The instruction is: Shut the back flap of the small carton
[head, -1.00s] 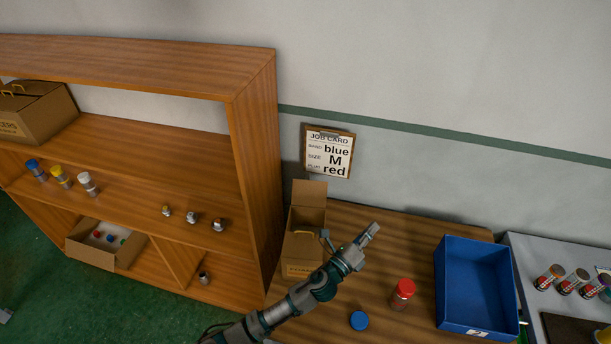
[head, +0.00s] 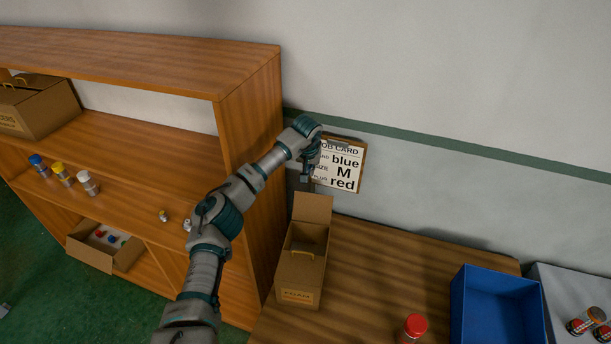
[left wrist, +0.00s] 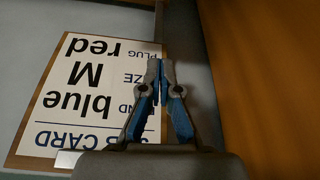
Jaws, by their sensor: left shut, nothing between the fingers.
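The small carton (head: 302,270) stands on the wooden table beside the shelf's end panel. Its back flap (head: 312,207) stands upright at the rear, and a yellow handle shows inside the carton's top. My left arm reaches up from below, and my left gripper (head: 305,178) hangs pointing down just behind and above the back flap, in front of the job card. In the left wrist view my left gripper (left wrist: 160,68) has its fingertips together with nothing between them. The carton is not in the left wrist view. My right gripper is not in view.
The job card (head: 345,168) hangs on the wall close to my left gripper. The wooden shelf (head: 250,150) stands close on the left. A red-capped jar (head: 413,328) and a blue bin (head: 500,305) are on the table to the right.

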